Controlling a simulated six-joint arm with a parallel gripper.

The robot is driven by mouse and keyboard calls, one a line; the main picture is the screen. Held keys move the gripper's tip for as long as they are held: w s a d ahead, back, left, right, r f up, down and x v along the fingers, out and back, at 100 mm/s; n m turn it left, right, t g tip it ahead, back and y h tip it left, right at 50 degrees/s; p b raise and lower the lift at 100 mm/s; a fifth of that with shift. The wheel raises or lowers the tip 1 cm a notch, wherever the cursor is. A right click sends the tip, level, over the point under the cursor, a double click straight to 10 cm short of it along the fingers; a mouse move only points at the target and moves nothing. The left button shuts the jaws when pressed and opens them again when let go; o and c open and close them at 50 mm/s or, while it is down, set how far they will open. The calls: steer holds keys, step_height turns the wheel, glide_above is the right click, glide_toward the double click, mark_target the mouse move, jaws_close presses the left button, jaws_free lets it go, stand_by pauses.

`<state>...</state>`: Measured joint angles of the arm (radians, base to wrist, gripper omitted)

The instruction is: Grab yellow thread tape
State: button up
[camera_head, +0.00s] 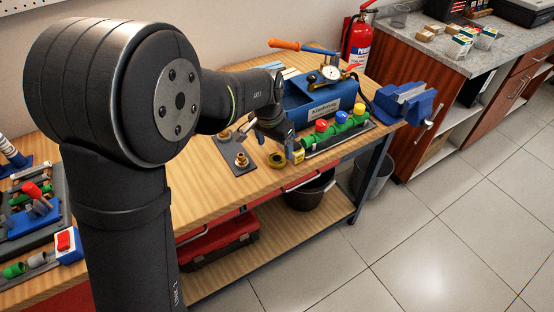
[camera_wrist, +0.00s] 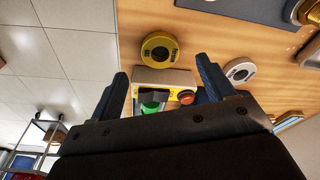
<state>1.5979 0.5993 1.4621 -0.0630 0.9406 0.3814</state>
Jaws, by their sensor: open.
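The yellow thread tape (camera_wrist: 159,48) is a round yellow roll with a dark centre, lying flat on the wooden bench near its edge. In the head view it shows as a small yellow ring (camera_head: 276,160) just below my gripper (camera_head: 279,137). In the wrist view my gripper (camera_wrist: 162,78) is open, with one finger to each side of a small box with green and red buttons (camera_wrist: 150,78). The tape lies just beyond the fingertips, apart from both fingers. Nothing is visibly held.
A white roll (camera_wrist: 240,70) lies right of the yellow one. A yellow-sided box (camera_head: 298,152) stands close beside my gripper. A green manifold (camera_head: 338,130) and blue pressure pump (camera_head: 310,104) are behind. A dark plate with brass fittings (camera_head: 238,152) lies left.

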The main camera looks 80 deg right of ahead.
mark_target(277, 158)
steer(key=shift+s+d+f, duration=0.1)
steer(key=shift+d+f, duration=0.05)
steer(key=shift+f, duration=0.75)
steer(key=shift+s+d+f, duration=0.1)
steer(key=shift+d+f, duration=0.05)
steer(key=shift+f, duration=0.7)
steer(key=shift+d+f, duration=0.15)
steer(key=shift+f, duration=0.75)
steer(key=c, duration=1)
